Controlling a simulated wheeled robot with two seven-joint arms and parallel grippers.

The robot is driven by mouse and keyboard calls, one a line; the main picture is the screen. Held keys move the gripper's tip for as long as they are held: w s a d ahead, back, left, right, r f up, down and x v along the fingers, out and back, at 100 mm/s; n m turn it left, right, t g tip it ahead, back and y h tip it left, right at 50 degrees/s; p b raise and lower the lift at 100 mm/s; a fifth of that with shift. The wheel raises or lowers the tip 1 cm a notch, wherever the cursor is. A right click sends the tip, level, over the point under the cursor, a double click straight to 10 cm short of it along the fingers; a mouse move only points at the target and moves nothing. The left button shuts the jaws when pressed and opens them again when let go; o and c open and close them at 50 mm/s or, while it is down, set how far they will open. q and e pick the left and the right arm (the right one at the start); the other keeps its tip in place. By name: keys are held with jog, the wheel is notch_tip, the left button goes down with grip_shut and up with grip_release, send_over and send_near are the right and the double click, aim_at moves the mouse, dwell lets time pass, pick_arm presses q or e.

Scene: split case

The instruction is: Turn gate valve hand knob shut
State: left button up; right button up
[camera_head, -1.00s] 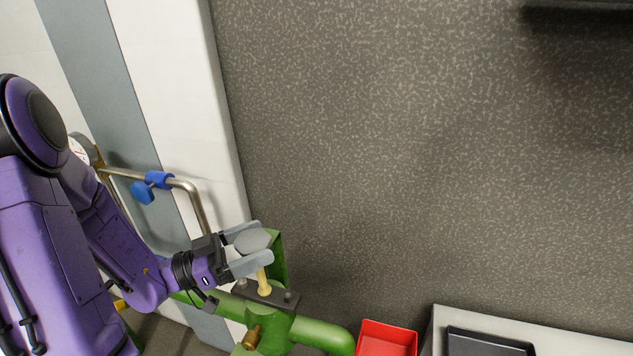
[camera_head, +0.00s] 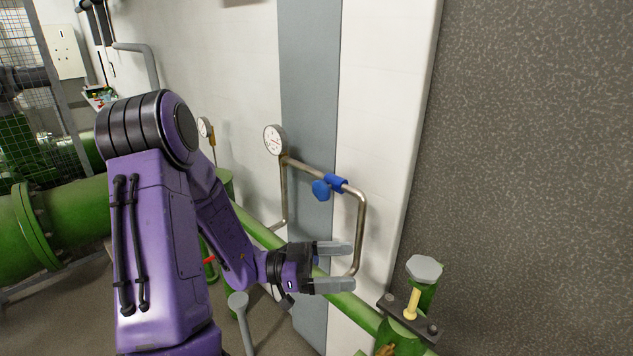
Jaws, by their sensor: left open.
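The gate valve hand knob (camera_head: 424,269) is a grey, many-sided disc on a yellow stem (camera_head: 412,303). It stands above a dark flange on the green valve body (camera_head: 402,341) at the lower right. My left gripper (camera_head: 352,268) comes in from the left with its two grey fingers apart and nothing between them. Its fingertips are to the left of the knob, with a clear gap, and point right. No part of the knob is hidden by the gripper. My right gripper is out of view.
A bent metal pipe (camera_head: 361,218) with a blue valve (camera_head: 335,183) and a round gauge (camera_head: 275,140) stands behind my left gripper. A green pipe (camera_head: 350,303) runs to the valve. Another grey knob (camera_head: 238,300) on a post stands near my forearm.

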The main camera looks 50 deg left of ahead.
pick_arm(q)
jog(key=p+v, duration=0.1)
jog(key=v, duration=0.2)
jog(key=shift+s+a+r+p, duration=0.1)
jog(key=shift+s+a+p, duration=0.05)
jog(key=shift+p, duration=0.2)
dwell(0.6)
